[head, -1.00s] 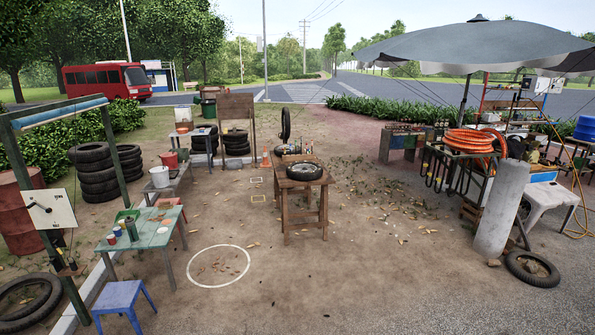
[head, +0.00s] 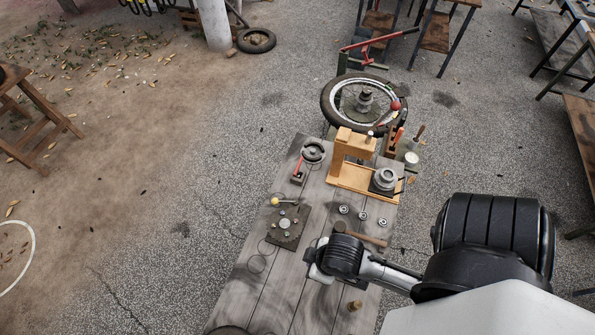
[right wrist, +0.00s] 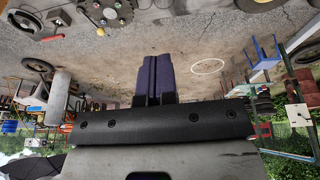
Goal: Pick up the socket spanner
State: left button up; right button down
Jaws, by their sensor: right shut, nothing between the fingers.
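My right gripper (head: 317,268) reaches in from the lower right over the wooden bench top (head: 262,270). In the right wrist view its two fingers (right wrist: 155,78) are together with nothing between them. I cannot pick out the socket spanner for certain. A tool with a brown handle (head: 365,235) lies on the bench just beyond my right wrist, its near end partly hidden. A red-handled piece (head: 299,168) lies near the bench's far left edge. My left gripper is not in view.
The bench also carries a dark plate with a yellow-knobbed lever (head: 285,226), several small rings (head: 362,215) and a wooden stand (head: 346,160). A tyre on a wheel stand (head: 364,103) is beyond the bench. Open ground lies to the left.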

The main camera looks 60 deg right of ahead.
jog(key=c, duration=1.8)
grip_release()
jog(key=shift+c, duration=0.2)
jog(key=o, duration=0.8)
